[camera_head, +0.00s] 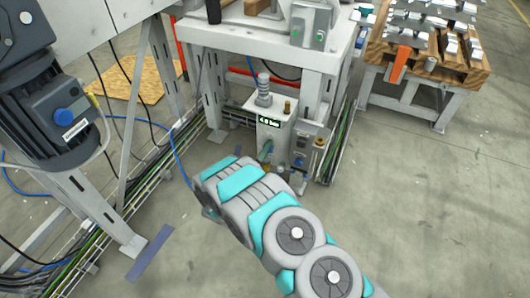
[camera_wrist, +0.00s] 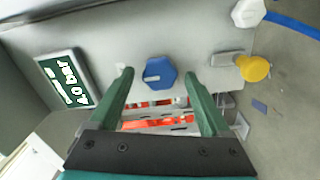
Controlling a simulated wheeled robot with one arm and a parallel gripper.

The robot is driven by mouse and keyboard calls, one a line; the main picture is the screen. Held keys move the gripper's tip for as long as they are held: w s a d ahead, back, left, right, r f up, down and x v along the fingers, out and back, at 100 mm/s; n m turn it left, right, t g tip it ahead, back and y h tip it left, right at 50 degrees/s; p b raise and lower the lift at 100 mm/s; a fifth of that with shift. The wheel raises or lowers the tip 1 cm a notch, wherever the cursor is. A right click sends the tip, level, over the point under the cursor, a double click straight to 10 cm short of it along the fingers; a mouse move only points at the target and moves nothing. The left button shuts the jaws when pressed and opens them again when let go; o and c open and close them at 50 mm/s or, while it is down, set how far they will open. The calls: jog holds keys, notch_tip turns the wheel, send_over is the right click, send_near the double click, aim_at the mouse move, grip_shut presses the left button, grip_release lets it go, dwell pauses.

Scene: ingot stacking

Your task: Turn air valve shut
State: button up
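In the wrist view a blue knob (camera_wrist: 159,73) with a pale bar mark sits on a grey panel (camera_wrist: 205,40). My gripper (camera_wrist: 158,76) is open, with its two green fingers apart, pointing at the panel. The blue knob shows between the fingertips; contact cannot be told. A yellow knob (camera_wrist: 254,68) on a metal fitting is right of the fingers. A tilted display (camera_wrist: 68,80) left of them reads 4.0 bar. In the head view the grey box with this display (camera_head: 269,122) stands under a white table, and my arm hides most of the gripper.
A white knob (camera_wrist: 248,12) with a blue hose (camera_wrist: 292,24) is at the wrist view's upper right. In the head view, white table legs (camera_head: 313,95) and cable trays (camera_head: 340,140) flank the box. A wooden table with metal parts (camera_head: 435,50) stands at upper right. The floor at right is clear.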

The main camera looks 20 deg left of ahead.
jog(key=s, duration=0.7)
jog(key=shift+s+a, duration=0.3)
jog(key=shift+s, duration=0.1)
dwell(0.3)
